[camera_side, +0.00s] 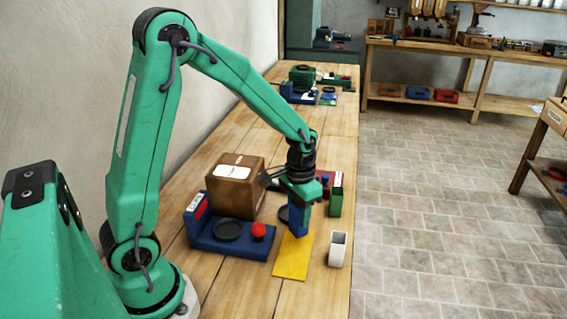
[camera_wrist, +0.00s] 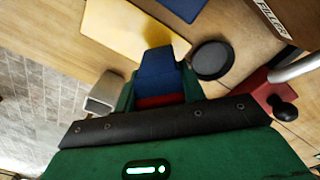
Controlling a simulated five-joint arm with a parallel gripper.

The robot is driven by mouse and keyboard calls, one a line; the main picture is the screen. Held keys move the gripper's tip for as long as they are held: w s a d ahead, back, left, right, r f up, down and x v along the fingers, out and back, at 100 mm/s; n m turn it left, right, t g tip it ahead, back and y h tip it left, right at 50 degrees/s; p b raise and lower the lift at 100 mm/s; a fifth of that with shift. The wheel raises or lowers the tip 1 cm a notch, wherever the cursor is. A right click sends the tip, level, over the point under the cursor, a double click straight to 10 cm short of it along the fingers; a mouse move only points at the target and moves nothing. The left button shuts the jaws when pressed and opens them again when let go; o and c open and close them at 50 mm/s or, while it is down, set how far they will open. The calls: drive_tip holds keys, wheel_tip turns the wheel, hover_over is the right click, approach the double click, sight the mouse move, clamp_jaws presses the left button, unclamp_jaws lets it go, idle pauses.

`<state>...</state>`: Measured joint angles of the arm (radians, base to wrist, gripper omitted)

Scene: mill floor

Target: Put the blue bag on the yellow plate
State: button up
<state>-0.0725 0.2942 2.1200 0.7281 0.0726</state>
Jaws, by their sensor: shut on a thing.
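My gripper (camera_side: 301,204) points down near the middle of the bench and is shut on the blue bag (camera_side: 297,221). The bag is upright, and its lower end shows over the far end of the yellow plate (camera_side: 292,262). I cannot tell whether it touches the plate. In the wrist view the blue bag (camera_wrist: 158,70), with a red part near the palm, sits between the green fingers of my gripper (camera_wrist: 158,88). The flat yellow plate (camera_wrist: 125,28) lies just beyond it, partly hidden by the bag.
A white open-topped container (camera_side: 338,250) stands right of the plate, near the bench edge. A green box (camera_side: 336,202) stands behind it. A blue fixture (camera_side: 237,244) with a red knob (camera_side: 258,231) and a cardboard box (camera_side: 234,192) are at left. A black disc (camera_wrist: 212,60) lies beside the bag.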

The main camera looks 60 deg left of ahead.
drive_tip(key=shift+f, duration=1.1)
drive_tip(key=shift+f, duration=0.15)
drive_tip(key=o, duration=1.1)
wheel_tip(320, 180, up, 12)
drive_tip(key=shift+f, duration=0.1)
drive_tip(key=shift+r, duration=0.3)
